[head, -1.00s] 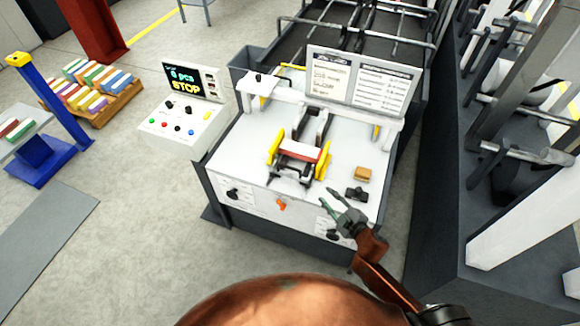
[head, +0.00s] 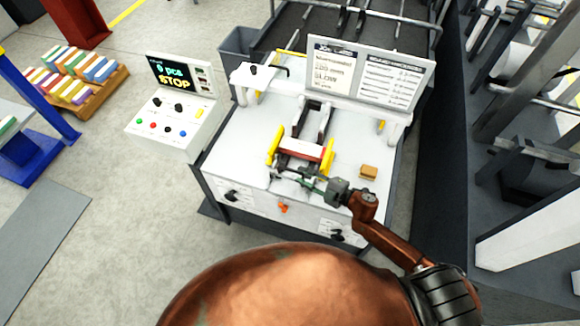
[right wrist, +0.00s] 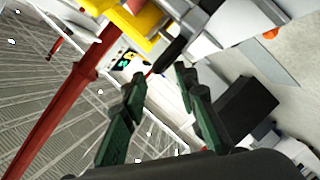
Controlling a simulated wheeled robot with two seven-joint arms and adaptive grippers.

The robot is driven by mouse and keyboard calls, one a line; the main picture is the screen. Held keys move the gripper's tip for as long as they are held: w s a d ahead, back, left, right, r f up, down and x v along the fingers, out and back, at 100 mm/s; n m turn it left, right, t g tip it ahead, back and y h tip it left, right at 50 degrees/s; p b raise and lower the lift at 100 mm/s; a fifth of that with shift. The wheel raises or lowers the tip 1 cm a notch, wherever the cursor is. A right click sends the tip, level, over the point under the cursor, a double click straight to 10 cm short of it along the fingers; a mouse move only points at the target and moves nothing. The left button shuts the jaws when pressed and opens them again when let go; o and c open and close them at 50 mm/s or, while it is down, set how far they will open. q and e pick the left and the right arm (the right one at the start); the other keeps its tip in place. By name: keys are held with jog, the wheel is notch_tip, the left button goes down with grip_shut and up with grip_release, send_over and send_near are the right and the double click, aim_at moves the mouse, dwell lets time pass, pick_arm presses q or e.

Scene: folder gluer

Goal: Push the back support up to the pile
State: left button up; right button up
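The pile (head: 302,149), a low stack with a red and white front, sits between two yellow side guides (head: 273,147) on the white machine top. A dark metal frame stands behind it, and dark low parts lie at its near side; I cannot tell for sure which is the back support. My right gripper (head: 303,176) is just in front of the pile, over the near-side parts and partly hiding them. In the right wrist view its green fingers (right wrist: 161,82) are apart with nothing clearly between them. A dark rod (right wrist: 174,52) shows just beyond the fingertips. My left gripper is out of view.
A tan block (head: 369,172) lies on the machine top right of the pile. An orange knob (head: 283,208) and a black knob (head: 232,196) are on the front face. A control panel (head: 176,112) stands at the left, a sign board (head: 366,76) behind.

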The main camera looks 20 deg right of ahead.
aim_at(292, 170)
jog(key=x, duration=0.4)
jog(key=shift+r, duration=0.15)
jog(key=shift+x, duration=0.95)
jog(key=c, duration=0.6)
grip_shut()
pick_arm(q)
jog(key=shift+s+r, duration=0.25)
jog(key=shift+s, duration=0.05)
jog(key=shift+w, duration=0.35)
